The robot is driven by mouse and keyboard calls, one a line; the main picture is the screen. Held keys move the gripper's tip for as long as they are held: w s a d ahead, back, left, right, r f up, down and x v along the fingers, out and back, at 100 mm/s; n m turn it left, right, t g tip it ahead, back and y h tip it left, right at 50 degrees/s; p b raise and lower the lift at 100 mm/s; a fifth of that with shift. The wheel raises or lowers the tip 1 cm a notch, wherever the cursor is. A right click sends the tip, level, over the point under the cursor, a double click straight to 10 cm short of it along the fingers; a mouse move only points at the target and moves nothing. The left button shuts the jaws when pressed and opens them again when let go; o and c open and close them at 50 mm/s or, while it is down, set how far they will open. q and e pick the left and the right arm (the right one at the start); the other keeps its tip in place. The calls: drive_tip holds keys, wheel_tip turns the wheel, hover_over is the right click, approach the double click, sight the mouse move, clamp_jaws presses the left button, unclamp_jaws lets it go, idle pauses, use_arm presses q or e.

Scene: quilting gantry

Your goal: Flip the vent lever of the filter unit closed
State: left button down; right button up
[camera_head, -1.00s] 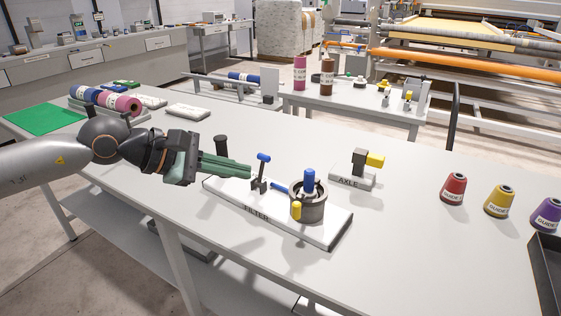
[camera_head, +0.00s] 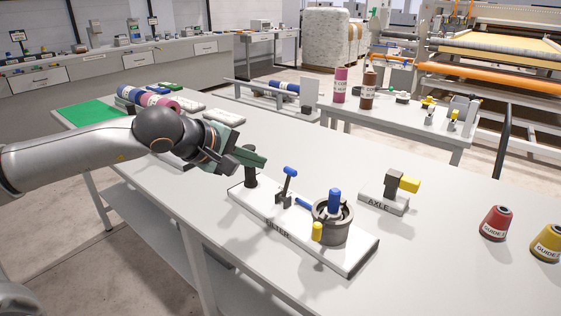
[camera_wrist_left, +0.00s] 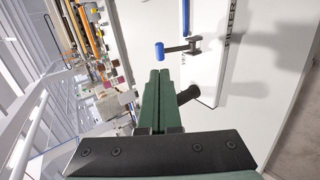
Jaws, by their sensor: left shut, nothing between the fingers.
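The filter unit (camera_head: 345,262) is a white plate marked FILTER on the table, with a round dark housing (camera_head: 343,232) holding a blue knob and a yellow knob. Its lever (camera_head: 289,173) has a blue handle on a dark bracket and stands up, tilted slightly right. A black post (camera_head: 250,172) rises at the plate's left end. My left gripper (camera_head: 265,160) is shut and empty, above the plate beside the post, a short way left of the lever. In the left wrist view, the shut fingertips (camera_wrist_left: 159,74) point towards the lever's blue handle (camera_wrist_left: 160,51), with a small gap.
The axle block (camera_head: 384,202) stands behind the filter unit. Fabric rolls (camera_head: 150,97) and a green mat (camera_head: 92,116) lie at the far left.

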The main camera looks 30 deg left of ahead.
sight(288, 171)
use_arm(q)
drive_tip(key=p+x, duration=0.3)
drive_tip(key=x, duration=0.4)
drive_tip(key=shift+w+d, duration=0.1)
drive_tip(key=shift+w, duration=0.05)
drive_tip(key=shift+p+x, duration=0.3)
drive_tip(key=shift+x, duration=0.6)
use_arm(e)
drive_tip(key=shift+s+d+r, duration=0.15)
drive_tip(key=shift+d+r, duration=0.2)
drive_tip(key=shift+r, duration=0.25)
drive_tip(key=shift+s+d+r, duration=0.1)
drive_tip(key=shift+d+r, duration=0.25)
drive_tip(key=shift+r, duration=0.25)
